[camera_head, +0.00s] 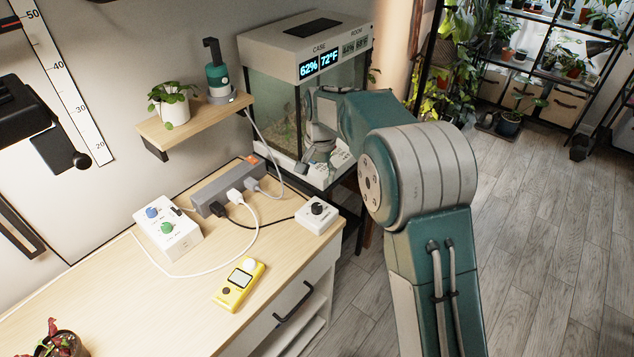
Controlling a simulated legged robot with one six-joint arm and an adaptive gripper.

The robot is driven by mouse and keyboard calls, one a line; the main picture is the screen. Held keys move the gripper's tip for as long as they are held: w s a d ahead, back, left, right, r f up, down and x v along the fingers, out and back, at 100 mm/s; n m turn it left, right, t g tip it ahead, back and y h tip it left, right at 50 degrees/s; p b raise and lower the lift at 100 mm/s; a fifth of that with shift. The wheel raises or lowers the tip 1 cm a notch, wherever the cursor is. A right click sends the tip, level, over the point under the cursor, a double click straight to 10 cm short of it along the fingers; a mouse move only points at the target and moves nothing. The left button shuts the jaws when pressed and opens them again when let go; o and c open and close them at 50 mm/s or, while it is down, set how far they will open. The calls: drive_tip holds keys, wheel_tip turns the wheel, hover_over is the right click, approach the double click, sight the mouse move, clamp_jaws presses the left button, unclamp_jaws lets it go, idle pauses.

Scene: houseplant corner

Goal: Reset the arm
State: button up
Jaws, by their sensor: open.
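My green and grey arm (428,180) rises from the bottom right and bends at a large rounded joint. Its forearm reaches back and left, in front of the glass case (305,50). My gripper (318,176) hangs at the far end, pointing down, in front of the lower part of the case. It is small in the view and partly merges with the case behind it. It is open, and I see nothing held in it. I cannot tell whether it touches the case.
A wooden table (110,290) bears a yellow meter (239,285), a white box with knobs (167,235), a power strip (235,187) with cables and a dial box (317,216). A wall shelf (195,120) holds a potted plant (173,103) and a green-grey device (217,80).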

idle(0.4)
drive_tip(key=s+d+r+n+t, duration=0.1)
drive_tip(key=s+d+r, duration=0.4)
drive_tip(key=s+r, duration=0.25)
drive_tip(key=s+d+r+n+t, duration=0.1)
drive_tip(key=s+d+r+t, duration=0.1)
drive_tip(key=s+d+r, duration=0.5)
drive_tip(key=s+d+f+n+t, duration=0.1)
drive_tip(key=s+d, duration=0.1)
drive_tip(key=s, duration=0.7)
drive_tip(key=s+d+f+n+t, duration=0.1)
drive_tip(key=s+d, duration=0.2)
drive_tip(key=s, duration=0.7)
drive_tip(key=shift+s+h, duration=0.15)
drive_tip(key=shift+h, duration=0.15)
drive_tip(key=shift+c, duration=1.3)
drive_tip(key=shift+a+r, duration=0.1)
drive_tip(key=shift+a, duration=0.05)
drive_tip(key=shift+c, duration=0.2)
